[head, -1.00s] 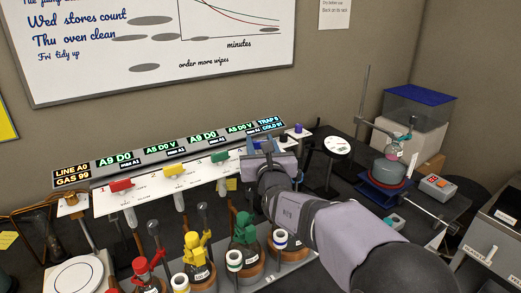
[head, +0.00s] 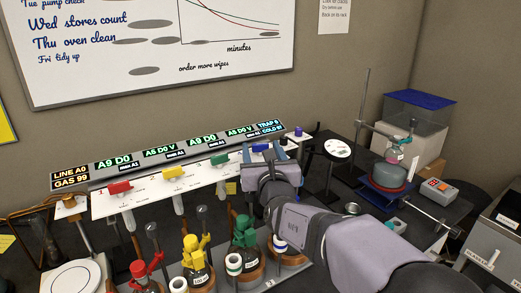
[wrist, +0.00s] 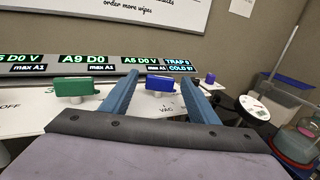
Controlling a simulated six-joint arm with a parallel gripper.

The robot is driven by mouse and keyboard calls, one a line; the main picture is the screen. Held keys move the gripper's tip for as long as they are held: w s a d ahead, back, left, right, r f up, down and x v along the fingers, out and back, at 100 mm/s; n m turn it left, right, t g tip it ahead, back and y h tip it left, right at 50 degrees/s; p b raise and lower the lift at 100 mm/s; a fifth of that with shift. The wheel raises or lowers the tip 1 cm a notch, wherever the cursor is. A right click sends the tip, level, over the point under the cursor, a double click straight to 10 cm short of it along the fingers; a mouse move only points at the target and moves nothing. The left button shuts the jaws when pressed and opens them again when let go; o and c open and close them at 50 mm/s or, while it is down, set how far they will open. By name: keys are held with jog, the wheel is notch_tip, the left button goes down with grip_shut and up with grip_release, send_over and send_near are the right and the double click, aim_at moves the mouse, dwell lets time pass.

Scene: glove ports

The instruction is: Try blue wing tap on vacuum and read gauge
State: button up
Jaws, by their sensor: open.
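The blue wing tap (head: 261,147) is at the right end of the white manifold panel (head: 150,196). In the wrist view the blue tap (wrist: 160,83) has its wing lying left to right, with a "VAC" mark on the panel below it. My gripper (head: 264,155) is open, with one finger on either side of the tap in the picture; I cannot tell whether they touch it. A round white dial (head: 337,148) stands right of the panel, its reading too small to make out. The display strip (head: 170,153) reads "TRAP 8" or similar at its right end.
Green (head: 219,159), yellow (head: 173,171) and red (head: 119,187) taps line the panel to the left. Capped bottles (head: 197,268) stand below. A purple knob (head: 298,132) is close right of the blue tap. A flask (head: 391,172) on a stand is farther right.

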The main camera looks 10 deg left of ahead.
jog(key=b+v, duration=0.1)
jog(key=v, duration=0.3)
jog(key=shift+s, duration=0.3)
